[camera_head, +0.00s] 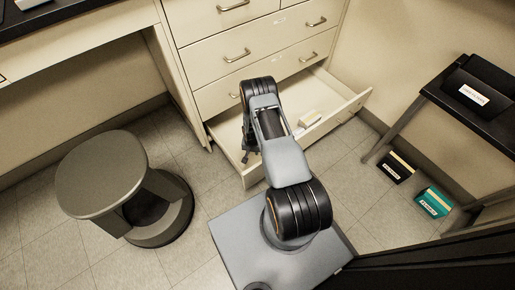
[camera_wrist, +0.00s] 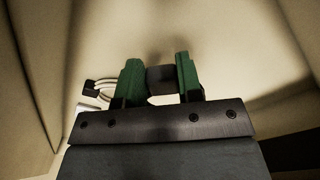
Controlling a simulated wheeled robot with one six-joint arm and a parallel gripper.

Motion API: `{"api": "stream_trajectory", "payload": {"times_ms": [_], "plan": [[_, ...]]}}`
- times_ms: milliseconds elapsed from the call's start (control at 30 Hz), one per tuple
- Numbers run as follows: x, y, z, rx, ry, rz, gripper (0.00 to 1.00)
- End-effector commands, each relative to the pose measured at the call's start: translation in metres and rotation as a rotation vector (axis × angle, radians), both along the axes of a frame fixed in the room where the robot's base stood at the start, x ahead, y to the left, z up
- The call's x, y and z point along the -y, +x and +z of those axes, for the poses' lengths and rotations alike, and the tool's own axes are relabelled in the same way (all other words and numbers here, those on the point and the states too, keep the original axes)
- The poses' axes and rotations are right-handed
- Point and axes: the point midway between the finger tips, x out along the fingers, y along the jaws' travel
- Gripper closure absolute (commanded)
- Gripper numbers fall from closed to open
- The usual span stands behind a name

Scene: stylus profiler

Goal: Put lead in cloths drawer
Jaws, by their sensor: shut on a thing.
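The bottom drawer (camera_head: 340,111) of the cream cabinet is pulled open in the head view. My gripper (camera_head: 247,155) is at the drawer's left part, with my arm hiding much of the inside. In the wrist view my gripper (camera_wrist: 160,80) has two green fingers shut on a dark block, which looks like part of the lead (camera_wrist: 161,78). Pale loops of the lead's cable (camera_wrist: 103,90) and a dark plug end (camera_wrist: 90,86) show left of the fingers. Pale drawer surfaces surround them. I cannot tell whether the lead touches the drawer floor.
A small pale box (camera_head: 310,118) lies in the drawer, right of my arm. Shut drawers (camera_head: 237,55) are above. A round stool (camera_head: 105,180) stands left. A black stand (camera_head: 470,105) and two boxes, black (camera_head: 392,168) and teal (camera_head: 433,203), are at right.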

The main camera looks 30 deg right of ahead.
Motion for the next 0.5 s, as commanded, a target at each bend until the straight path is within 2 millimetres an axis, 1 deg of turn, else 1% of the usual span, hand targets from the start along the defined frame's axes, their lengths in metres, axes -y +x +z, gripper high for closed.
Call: {"api": "stream_trajectory", "payload": {"times_ms": [33, 267, 367, 500], "plan": [[0.0, 0.0, -0.009, -0.001, 0.001, 0.0, 1.0], [0.0, 0.0, -0.019, -0.001, 0.001, 0.001, 1.0], [0.0, 0.0, -0.03, -0.001, 0.0, 0.002, 1.0], [0.0, 0.0, -0.049, -0.001, 0.0, 0.002, 1.0]]}}
